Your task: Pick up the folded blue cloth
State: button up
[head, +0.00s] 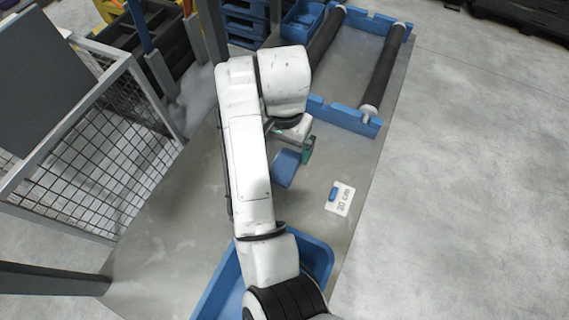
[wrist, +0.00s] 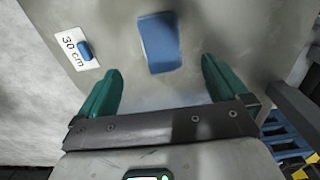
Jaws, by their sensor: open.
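The folded blue cloth (head: 286,167) lies on the grey table, partly hidden by my arm in the head view. In the wrist view the cloth (wrist: 160,42) shows whole as a blue rectangle, beyond the fingertips and roughly between their lines. My gripper (wrist: 158,80) has two green fingers spread wide, with nothing between them. In the head view my gripper (head: 300,150) is by the far side of the cloth, mostly hidden under my wrist.
A white card marked "30 cm" (head: 345,204) with a small blue piece (head: 334,193) lies right of the cloth. A blue bin (head: 318,262) stands at the near edge. A blue frame with black rollers (head: 385,72) is at the back. A mesh fence (head: 110,160) stands left.

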aim_at(284, 164)
jog(key=f, duration=0.9)
jog(key=shift+w+f, duration=0.25)
jog(key=shift+f, duration=0.05)
jog(key=shift+c, duration=0.2)
jog(key=c, duration=1)
jog(key=shift+c, duration=0.2)
jog(key=shift+r, duration=0.1)
